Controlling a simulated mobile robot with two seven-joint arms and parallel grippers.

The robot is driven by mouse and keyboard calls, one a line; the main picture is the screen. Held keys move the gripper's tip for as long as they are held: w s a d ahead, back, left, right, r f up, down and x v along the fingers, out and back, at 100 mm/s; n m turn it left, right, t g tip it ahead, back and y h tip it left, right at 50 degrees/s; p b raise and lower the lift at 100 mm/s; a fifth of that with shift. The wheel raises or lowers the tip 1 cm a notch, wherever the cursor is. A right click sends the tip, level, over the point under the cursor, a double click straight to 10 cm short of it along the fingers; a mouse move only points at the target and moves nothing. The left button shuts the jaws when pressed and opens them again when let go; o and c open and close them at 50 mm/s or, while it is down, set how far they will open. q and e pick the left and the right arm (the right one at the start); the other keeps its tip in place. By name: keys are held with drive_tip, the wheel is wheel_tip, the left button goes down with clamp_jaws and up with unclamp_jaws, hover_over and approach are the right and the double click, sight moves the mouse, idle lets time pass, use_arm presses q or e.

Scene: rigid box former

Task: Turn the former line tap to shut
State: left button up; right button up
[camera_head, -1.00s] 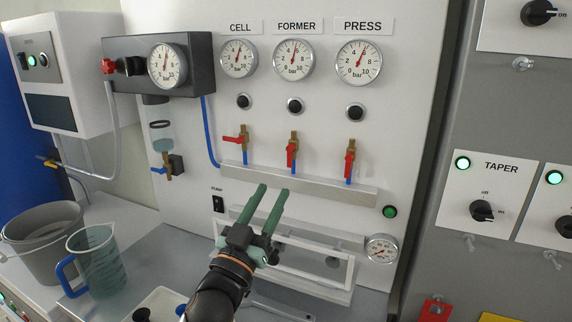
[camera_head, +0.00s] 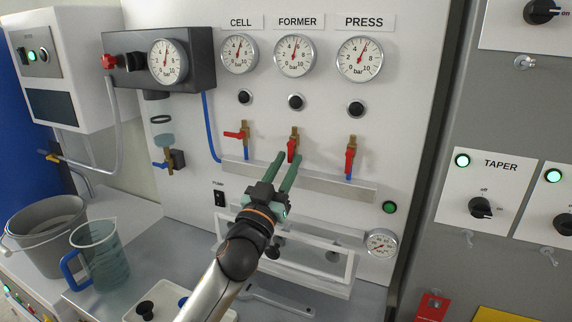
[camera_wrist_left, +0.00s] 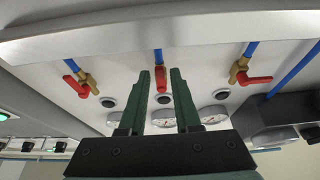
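The former line tap (camera_head: 293,146) has a brass body and a red handle hanging straight down, in line with its blue pipe, under the FORMER gauge (camera_head: 295,56). My left gripper (camera_head: 290,158) is open, its two green fingers pointing up at this tap, with the tips at the handle's lower end. In the left wrist view the red handle (camera_wrist_left: 160,77) appears between the spread fingers (camera_wrist_left: 161,72). I cannot tell whether they touch it. The lower part of the tap and its pipe are hidden in the head view. My right gripper is not in view.
The cell tap (camera_head: 238,134), its handle sideways, is left of the former tap; the press tap (camera_head: 350,155), handle down, is right. A pale ledge (camera_head: 335,183) runs below the taps. A jug (camera_head: 100,255) and bucket (camera_head: 45,235) stand lower left.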

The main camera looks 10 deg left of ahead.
use_arm(q)
clamp_jaws()
idle(0.4)
drive_tip(key=shift+w+a+r+m+g+h+p, duration=0.1)
drive_tip(key=shift+a+r+m+g+h+p, duration=0.75)
drive_tip(key=shift+m, duration=2.9)
drive_tip(key=shift+w+a+r+m+g+h+p, duration=0.25)
drive_tip(key=shift+m+g+h+p, duration=1.1)
drive_tip(key=shift+m, duration=2.35)
drive_tip(key=shift+a+r+m+g+h+p, duration=0.65)
drive_tip(key=shift+m+g+p, duration=0.9)
drive_tip(key=shift+m, duration=2.2)
drive_tip(key=shift+t, duration=0.25)
